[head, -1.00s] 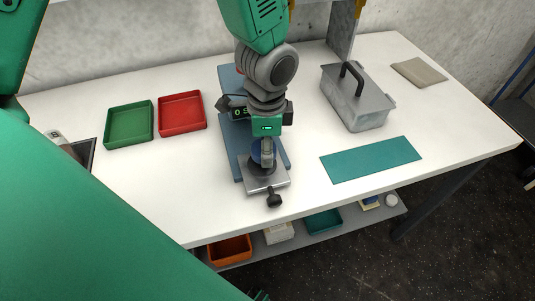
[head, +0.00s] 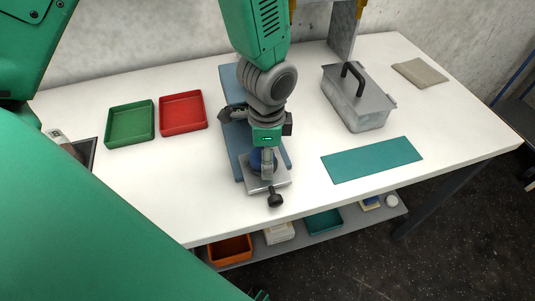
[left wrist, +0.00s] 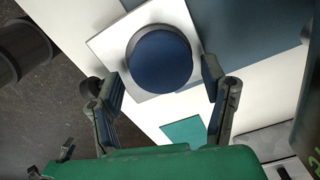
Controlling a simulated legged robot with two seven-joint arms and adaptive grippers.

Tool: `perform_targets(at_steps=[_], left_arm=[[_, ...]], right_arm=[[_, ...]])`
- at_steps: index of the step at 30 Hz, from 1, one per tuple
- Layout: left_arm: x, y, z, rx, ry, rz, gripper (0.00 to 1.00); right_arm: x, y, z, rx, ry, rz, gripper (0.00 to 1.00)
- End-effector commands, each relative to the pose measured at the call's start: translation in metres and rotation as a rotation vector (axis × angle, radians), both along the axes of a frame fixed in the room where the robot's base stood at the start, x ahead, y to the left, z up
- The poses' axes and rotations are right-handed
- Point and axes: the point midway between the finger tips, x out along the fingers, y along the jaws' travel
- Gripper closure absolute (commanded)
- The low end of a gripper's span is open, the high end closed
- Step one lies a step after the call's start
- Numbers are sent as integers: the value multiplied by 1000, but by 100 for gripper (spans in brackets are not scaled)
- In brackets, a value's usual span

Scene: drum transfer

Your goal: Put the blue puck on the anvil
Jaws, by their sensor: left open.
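The blue puck (head: 255,160) is at the silver anvil plate (head: 282,181), at the front end of the blue-grey base. In the left wrist view the puck (left wrist: 160,62) is round and lies flat over the square plate (left wrist: 110,40), with a pale round part showing around it. My left gripper (head: 265,166) reaches in from above. Its two fingers (left wrist: 162,84) stand apart on either side of the puck's near edge, with gaps, and hold nothing. In the head view the gripper hides part of the puck. My right gripper is not in view.
A blue-grey base (head: 231,80) runs back from the plate; a black knob (head: 275,199) juts out in front. Green (head: 130,123) and red (head: 183,110) trays lie left. A grey handled box (head: 358,100) and a teal mat (head: 372,160) lie right.

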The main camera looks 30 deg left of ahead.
Motion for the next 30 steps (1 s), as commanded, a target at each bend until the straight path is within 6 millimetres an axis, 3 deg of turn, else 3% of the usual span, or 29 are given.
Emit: perform_targets(at_steps=[16,21,30], left_arm=[[1,0,101,-2,-4,1,33],[1,-1,116,-1,-1,1,33],[1,-1,118,0,0,1,33]], right_arm=[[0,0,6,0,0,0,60],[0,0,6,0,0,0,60],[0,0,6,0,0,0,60]])
